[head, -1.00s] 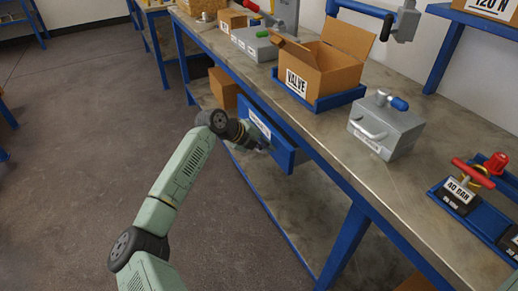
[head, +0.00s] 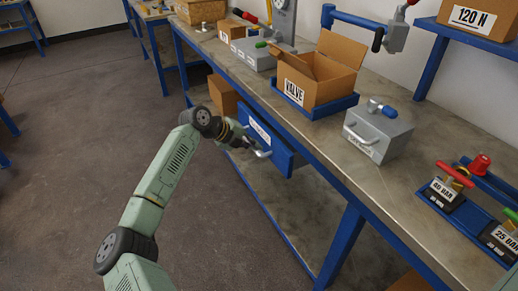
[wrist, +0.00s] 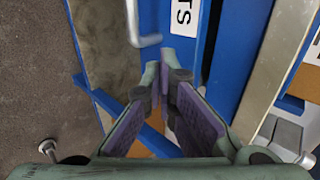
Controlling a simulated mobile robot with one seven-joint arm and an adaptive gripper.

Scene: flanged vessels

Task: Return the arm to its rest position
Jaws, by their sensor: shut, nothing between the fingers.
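My gripper (head: 246,143) is in front of the blue drawer (head: 283,158) under the workbench. Its fingers are shut with nothing between them. In the wrist view the purple-padded fingers converge at the tips (wrist: 166,78). The drawer's grey handle (head: 263,154) shows just right of the fingertips in the head view. In the wrist view the handle (wrist: 146,40) lies beyond the tips, apart from them. My green arm reaches up from the lower left, over the floor.
The workbench (head: 330,140) runs along the right. On it stand an open VALVE carton (head: 315,80) in a blue tray, a grey metal box (head: 378,132) and red-handled 40 BAR valve (head: 446,187). A brown box (head: 222,95) is under the bench. Open floor (head: 80,130) lies left.

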